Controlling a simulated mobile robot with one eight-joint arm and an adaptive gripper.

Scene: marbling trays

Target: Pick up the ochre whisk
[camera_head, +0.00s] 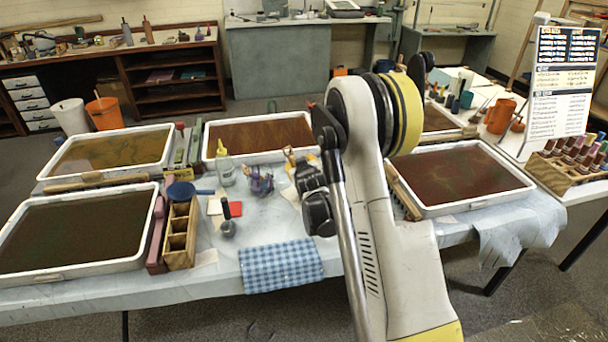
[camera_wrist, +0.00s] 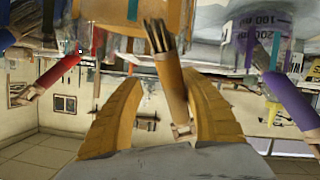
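The ochre whisk (camera_wrist: 172,85) shows in the wrist view, its dark bristles toward the top of the picture and its handle end low between my fingers. My gripper (camera_wrist: 163,82) is open, with one yellow finger on each side of the whisk. A clear gap shows between the left finger and the handle; the right finger is close beside it, and I cannot tell whether it touches. In the head view my gripper (camera_head: 293,158) is over the middle of the table, and I cannot make out the ochre whisk clearly there.
In the wrist view a red whisk (camera_wrist: 52,76) is to the left and a purple whisk (camera_wrist: 288,100) to the right. A purple cluster (camera_head: 258,181) and a yellow-tipped bottle (camera_head: 224,168) stand left of my gripper. Marbling trays (camera_head: 160,172) (camera_head: 408,207) flank the area.

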